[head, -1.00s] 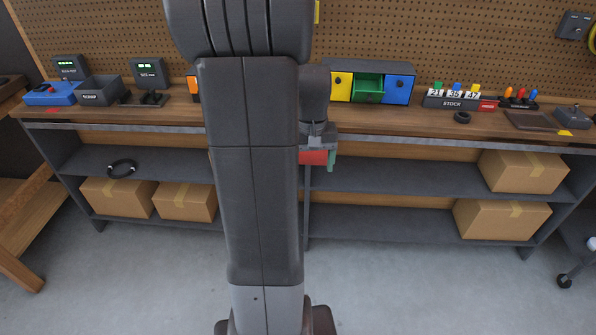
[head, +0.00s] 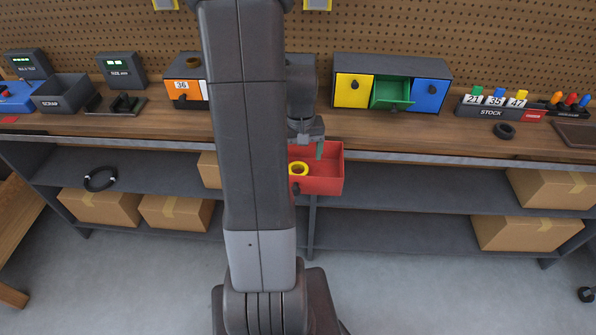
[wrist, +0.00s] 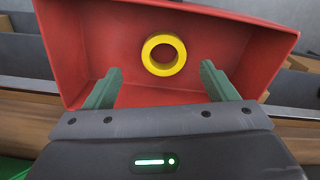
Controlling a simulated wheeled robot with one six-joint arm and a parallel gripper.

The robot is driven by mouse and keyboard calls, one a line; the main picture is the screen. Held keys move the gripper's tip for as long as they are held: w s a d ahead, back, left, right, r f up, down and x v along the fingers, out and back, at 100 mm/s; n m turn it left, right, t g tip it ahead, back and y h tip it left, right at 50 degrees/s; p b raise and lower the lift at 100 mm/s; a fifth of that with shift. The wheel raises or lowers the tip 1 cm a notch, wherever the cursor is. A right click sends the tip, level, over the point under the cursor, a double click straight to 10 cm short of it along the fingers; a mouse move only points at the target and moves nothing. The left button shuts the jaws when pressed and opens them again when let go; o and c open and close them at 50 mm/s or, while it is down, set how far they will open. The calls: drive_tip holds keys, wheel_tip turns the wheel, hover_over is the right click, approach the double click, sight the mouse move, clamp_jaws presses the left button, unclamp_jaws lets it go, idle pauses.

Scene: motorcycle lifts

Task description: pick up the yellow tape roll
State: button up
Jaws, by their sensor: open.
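The yellow tape roll (head: 299,169) lies inside an open red drawer (head: 325,184) that juts out in front of the bench, partly behind my arm in the head view. In the wrist view the yellow tape roll (wrist: 164,55) lies flat on the drawer floor, apart from its walls. My gripper (wrist: 158,85) is open and empty. Its two green fingers are at the drawer, spread to either side of the roll's line and short of it in the picture.
The wooden bench top (head: 400,130) is behind the drawer. A cabinet with yellow, green and blue drawers (head: 391,84) stands there, its green drawer pulled out. An orange drawer unit (head: 186,88) is left of my arm. Shelves with cardboard boxes (head: 175,212) are below.

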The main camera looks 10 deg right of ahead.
sight(298, 169)
drive_tip(key=f, duration=0.5)
drive_tip(key=shift+a, duration=0.25)
drive_tip(key=c, duration=1.1)
